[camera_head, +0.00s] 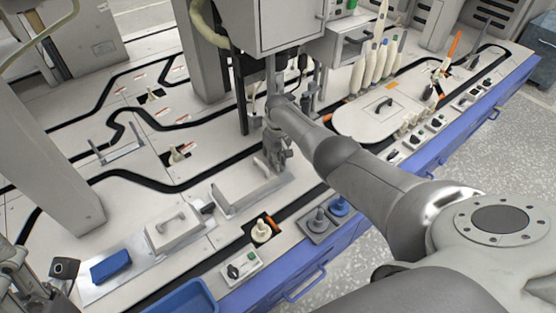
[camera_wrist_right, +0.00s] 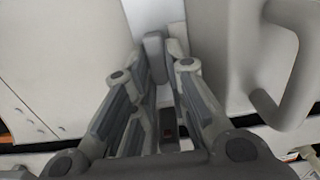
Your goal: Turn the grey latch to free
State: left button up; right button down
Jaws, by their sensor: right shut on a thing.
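My right gripper (camera_head: 276,165) points down at the middle of the bench, beside a light metal bracket (camera_head: 250,196). In the right wrist view, its fingers (camera_wrist_right: 164,60) converge on a small grey upright piece (camera_wrist_right: 154,56), which looks like the grey latch. The fingers are shut on it; its turn angle is hard to tell. In the head view the fingers and my arm hide the latch. Part of my left gripper (camera_head: 62,270) appears at the lower left corner, away from the latch; its jaws cannot be made out.
A white handled box (camera_head: 173,228) and a blue block (camera_head: 110,266) lie at the front left. A cream bobbin (camera_head: 261,231) stands in front. A machine housing (camera_head: 290,25) overhangs behind the gripper.

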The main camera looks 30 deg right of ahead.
jog(key=shift+a, duration=0.1)
dwell(0.3)
jog(key=c, duration=1.4)
grip_release()
jog(key=shift+c, duration=0.2)
jog(key=shift+r, duration=0.15)
notch_tip(320, 180, up, 12)
jog(key=shift+f, duration=0.2)
